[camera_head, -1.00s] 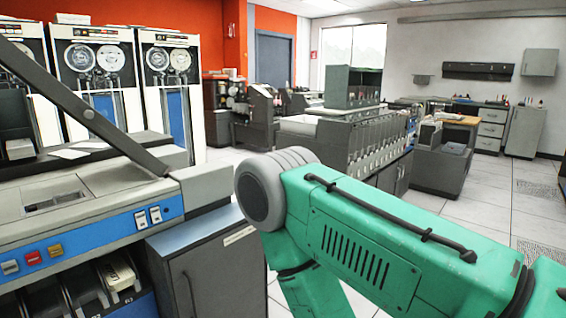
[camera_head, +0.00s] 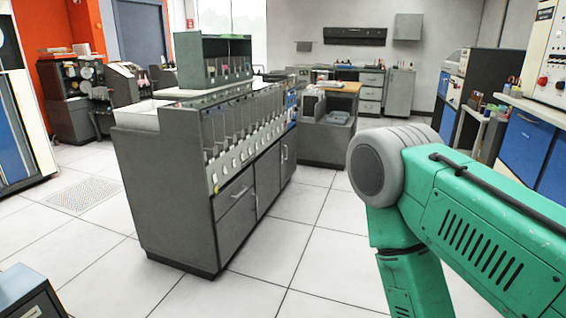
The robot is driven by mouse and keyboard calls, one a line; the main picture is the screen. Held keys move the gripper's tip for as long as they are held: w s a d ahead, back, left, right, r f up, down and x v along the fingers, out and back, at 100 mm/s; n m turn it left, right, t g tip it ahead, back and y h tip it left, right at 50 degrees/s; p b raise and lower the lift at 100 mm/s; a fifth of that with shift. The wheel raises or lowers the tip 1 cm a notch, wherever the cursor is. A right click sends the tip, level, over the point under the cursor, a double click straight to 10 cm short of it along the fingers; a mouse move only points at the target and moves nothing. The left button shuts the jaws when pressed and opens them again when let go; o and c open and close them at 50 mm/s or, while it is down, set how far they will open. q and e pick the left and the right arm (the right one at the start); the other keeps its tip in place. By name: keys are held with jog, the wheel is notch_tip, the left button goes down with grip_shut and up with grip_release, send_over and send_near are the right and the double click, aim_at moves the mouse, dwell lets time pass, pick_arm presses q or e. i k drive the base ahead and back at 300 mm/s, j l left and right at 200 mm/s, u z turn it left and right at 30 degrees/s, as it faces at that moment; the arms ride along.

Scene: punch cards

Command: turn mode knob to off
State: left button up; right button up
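I cannot make out any mode knob for certain. A cream control panel (camera_head: 552,45) is cut off by the right edge of the picture, and it bears a small red knob (camera_head: 542,82) and dark details too small to read. My green arm with its grey joint reaches in from the right and covers the lower right. Neither of my grippers is in view.
A long grey card-sorting machine (camera_head: 185,200) stands left of centre, with a grey-green rack (camera_head: 205,75) on top. A desk (camera_head: 338,88) stands behind it. Blue-fronted cabinets (camera_head: 527,142) stand at the right. White floor tiles (camera_head: 290,240) are clear in front.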

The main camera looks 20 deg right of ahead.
aim_at(542, 80)
jog(key=i+l+z, duration=0.35)
jog(key=i, duration=0.2)
jog(key=i+l+z, duration=0.35)
jog(key=i, duration=0.25)
jog(key=i+z, duration=0.35)
jog(key=i, duration=0.2)
jog(key=i+j+z, duration=0.15)
jog(key=i+z, duration=0.3)
jog(key=i, duration=0.15)
jog(key=i+j+z, duration=0.4)
jog(key=i, duration=0.15)
jog(key=i+j+z, duration=0.85)
jog(key=j, duration=0.25)
jog(key=i, duration=0.05)
